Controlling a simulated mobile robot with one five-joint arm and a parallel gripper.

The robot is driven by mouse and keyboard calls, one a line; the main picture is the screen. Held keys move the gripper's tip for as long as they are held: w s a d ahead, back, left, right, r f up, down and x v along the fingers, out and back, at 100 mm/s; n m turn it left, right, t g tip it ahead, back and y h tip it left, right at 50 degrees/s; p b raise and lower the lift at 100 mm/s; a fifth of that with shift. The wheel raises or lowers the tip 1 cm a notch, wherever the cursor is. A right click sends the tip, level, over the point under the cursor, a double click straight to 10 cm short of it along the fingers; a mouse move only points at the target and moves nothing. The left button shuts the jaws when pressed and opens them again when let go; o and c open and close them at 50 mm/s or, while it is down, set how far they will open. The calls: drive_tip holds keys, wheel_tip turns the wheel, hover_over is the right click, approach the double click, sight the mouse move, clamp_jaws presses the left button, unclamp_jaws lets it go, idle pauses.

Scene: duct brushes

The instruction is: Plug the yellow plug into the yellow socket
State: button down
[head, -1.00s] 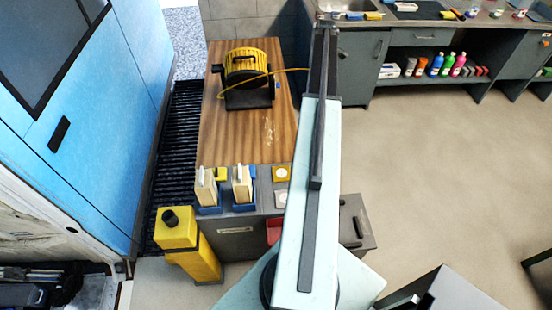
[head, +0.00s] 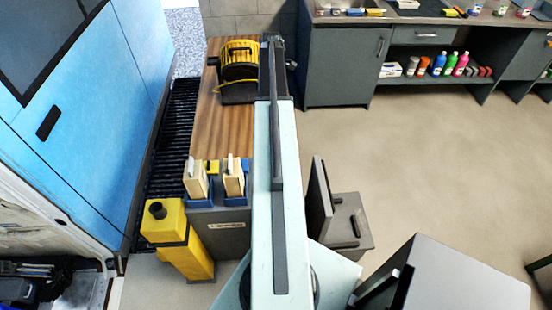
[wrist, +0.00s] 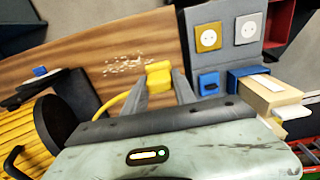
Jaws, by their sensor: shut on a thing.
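The yellow plug (wrist: 158,75) is held between the grey fingers of my gripper (wrist: 159,84) in the wrist view. Its yellow cable (wrist: 112,103) curves away to the lower left. The yellow socket (wrist: 208,37) is a square plate with a round white face on a grey panel, to the upper right of the plug and apart from it. A white socket (wrist: 248,28) sits right of it. In the head view my arm covers the sockets, and the plug and fingers cannot be made out.
The yellow cable reel (head: 239,60) stands on the wooden top (head: 225,125). Cream brushes stand in blue holders (head: 235,195) near the panel. A yellow post-like container (head: 180,245) stands in front. A blue cabinet (head: 90,120) is at left. The floor at right is largely clear.

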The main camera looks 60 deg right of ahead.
drive_tip(key=s+a+f+b, duration=0.9)
drive_tip(key=a+f+b, duration=0.2)
drive_tip(key=a+f, duration=0.2)
drive_tip(key=shift+s+f, duration=0.4)
drive_tip(key=shift+f, duration=0.45)
drive_tip(key=shift+d, duration=0.1)
wheel_tip(320, 180, down, 6)
drive_tip(key=b, duration=0.6)
drive_tip(key=shift+r, duration=0.1)
drive_tip(key=shift+f+b, duration=0.65)
drive_tip(key=shift+b, duration=0.15)
drive_tip(key=c, duration=0.9)
unclamp_jaws()
drive_tip(key=shift+r, duration=0.1)
